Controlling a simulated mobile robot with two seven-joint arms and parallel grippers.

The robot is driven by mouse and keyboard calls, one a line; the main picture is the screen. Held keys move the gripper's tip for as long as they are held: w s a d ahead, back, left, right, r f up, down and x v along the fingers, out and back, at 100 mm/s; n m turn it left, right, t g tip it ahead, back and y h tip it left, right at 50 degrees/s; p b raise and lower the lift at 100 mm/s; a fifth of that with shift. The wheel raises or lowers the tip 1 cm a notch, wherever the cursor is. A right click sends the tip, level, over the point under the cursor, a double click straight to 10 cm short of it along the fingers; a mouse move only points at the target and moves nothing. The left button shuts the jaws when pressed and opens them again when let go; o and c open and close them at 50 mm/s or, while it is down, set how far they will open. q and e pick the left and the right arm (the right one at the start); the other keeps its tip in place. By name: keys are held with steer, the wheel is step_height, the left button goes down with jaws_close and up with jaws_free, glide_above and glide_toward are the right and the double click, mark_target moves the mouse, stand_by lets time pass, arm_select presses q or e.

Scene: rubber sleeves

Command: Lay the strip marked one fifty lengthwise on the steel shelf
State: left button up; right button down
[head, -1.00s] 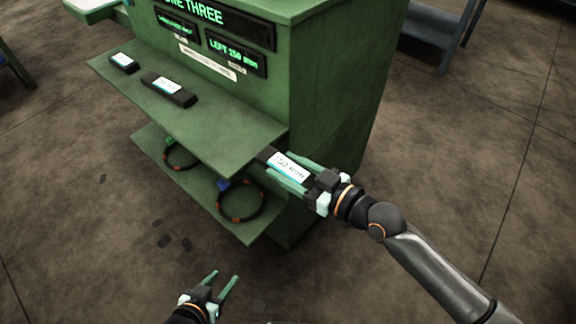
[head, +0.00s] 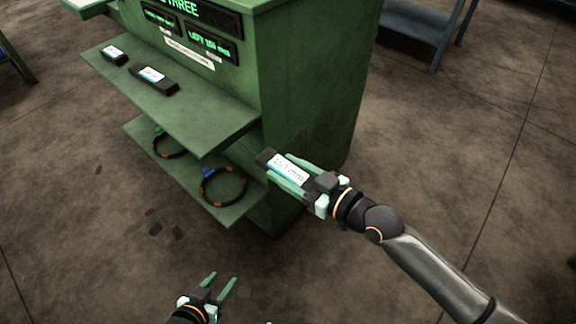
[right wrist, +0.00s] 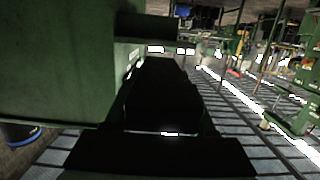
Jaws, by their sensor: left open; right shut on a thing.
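My right gripper (head: 300,178) is shut on a black strip (head: 267,157) with a white label reading 150 mm in the head view. The strip is in the air, off the right end of the green cabinet's upper shelf and apart from it. In the right wrist view the strip (right wrist: 160,90) is a dark shape between the fingers, its label not readable. My left gripper (head: 222,286) is open and empty, low over the floor in front of the cabinet. A steel shelf is not clearly identifiable; a grey-blue metal rack (head: 425,22) stands at the back right.
The green cabinet (head: 315,90) has display panels reading "LEFT 150 mm" and similar. Its upper shelf (head: 200,112) bears two shorter black strips (head: 153,79) (head: 114,55). Its lower shelf (head: 230,212) holds two ringed cables (head: 223,201). The floor on the right is open.

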steer(key=shift+s+d, duration=0.1)
steer(key=shift+s, duration=0.05)
steer(key=s+d+r+m+t+h+p, duration=0.2)
steer(key=d+r+m+h, duration=0.3)
steer(key=d, duration=0.5)
steer(key=s+d+r+m+t+h+p, duration=0.1)
steer(key=d+r+m+t+h+p, duration=0.2)
steer(key=d+r+h, duration=0.4)
steer(key=d+m+t, duration=0.1)
steer(key=d+m, duration=0.1)
steer(key=d, duration=0.2)
steer(key=shift+s+d+r+h, duration=0.15)
steer(key=shift+s+r+h, duration=0.15)
steer(key=shift+s, duration=0.1)
